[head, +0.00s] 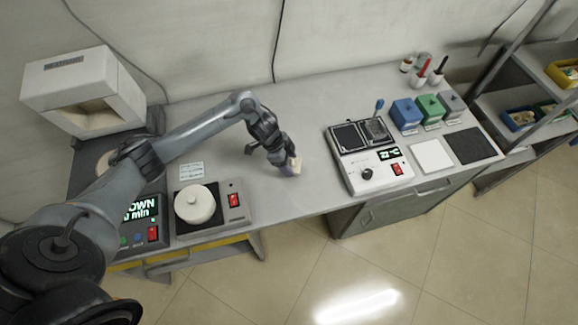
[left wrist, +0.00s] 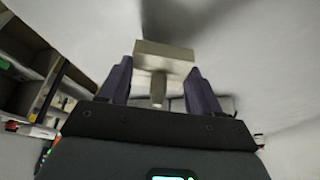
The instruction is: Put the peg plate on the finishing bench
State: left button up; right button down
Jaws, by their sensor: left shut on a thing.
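My left gripper (head: 288,168) is over the middle of the grey bench (head: 255,120), near its front edge. It is shut on a small cream block, the peg plate (head: 296,164). In the left wrist view the peg plate (left wrist: 165,55) sits between the two purple fingers of the left gripper (left wrist: 160,80), with a peg pointing back toward the palm. In the head view the fingers partly hide the plate, and I cannot tell if it touches the bench. My right gripper is not in view.
A device with a red switch and dark pads (head: 365,155) stands right of the gripper. Beyond it are blue, green and grey boxes (head: 430,107), a white pad (head: 431,156) and a dark pad (head: 470,145). A round white pot (head: 194,204) sits on a unit at left. Mid-bench is clear.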

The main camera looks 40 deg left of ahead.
pick_arm(q)
jog(key=shift+f, duration=1.45)
jog(key=shift+f, duration=0.1)
jog(key=o, duration=1.1)
